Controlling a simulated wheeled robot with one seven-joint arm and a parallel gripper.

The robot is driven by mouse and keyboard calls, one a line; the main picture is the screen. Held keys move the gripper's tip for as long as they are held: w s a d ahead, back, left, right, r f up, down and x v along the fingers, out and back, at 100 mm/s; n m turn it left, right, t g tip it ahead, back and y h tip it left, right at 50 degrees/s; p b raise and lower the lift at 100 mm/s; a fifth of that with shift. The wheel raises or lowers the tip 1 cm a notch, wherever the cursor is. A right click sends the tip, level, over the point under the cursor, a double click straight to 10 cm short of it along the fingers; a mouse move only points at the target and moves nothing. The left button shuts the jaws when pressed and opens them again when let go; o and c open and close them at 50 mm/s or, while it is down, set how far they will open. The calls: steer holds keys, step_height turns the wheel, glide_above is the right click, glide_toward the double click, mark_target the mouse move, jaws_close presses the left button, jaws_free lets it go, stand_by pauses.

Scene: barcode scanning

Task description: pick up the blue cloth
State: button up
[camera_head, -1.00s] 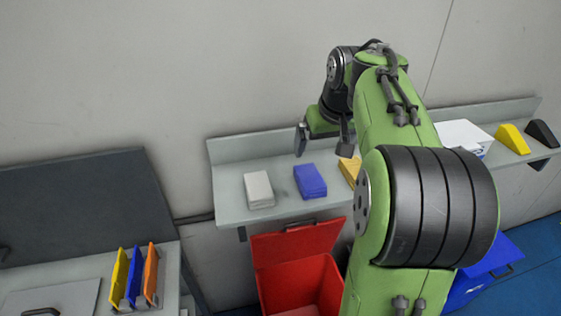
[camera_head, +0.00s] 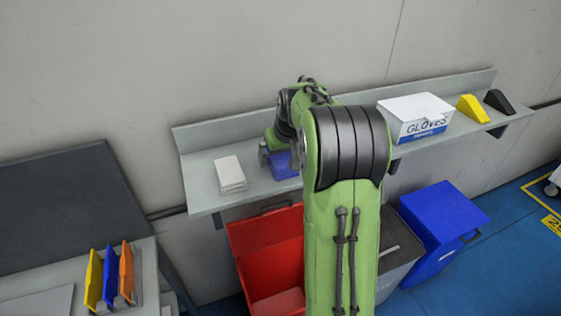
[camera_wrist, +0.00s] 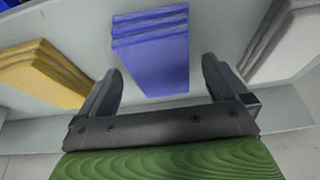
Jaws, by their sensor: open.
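The blue cloth (camera_head: 283,166) is a folded stack on the grey wall shelf, partly hidden behind my arm in the head view. In the wrist view the blue cloth (camera_wrist: 152,55) lies ahead of and between my fingers, with its near end at the level of the fingertips. My gripper (camera_wrist: 160,78) is open and empty, with one dark finger on each side of the cloth's near end. In the head view one finger of my gripper (camera_head: 264,155) shows at the left of the blue cloth; the other is hidden.
A white cloth stack (camera_head: 230,174) lies on the shelf (camera_head: 205,200) left of the blue one. A yellow cloth stack (camera_wrist: 42,75) lies on its other side. A glove box (camera_head: 415,118) stands farther right. Red (camera_head: 268,255) and blue (camera_head: 440,222) bins stand below.

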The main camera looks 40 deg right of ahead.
mark_target(282, 158)
steer(key=shift+s+a+r, duration=0.1)
steer(key=shift+s+r, duration=0.05)
steer(key=shift+f, duration=0.3)
steer(key=shift+c, duration=0.2)
steer(key=c, duration=1.1)
step_height(282, 158, up, 11)
steer(key=shift+f+p, duration=0.2)
steer(key=shift+p, duration=0.7)
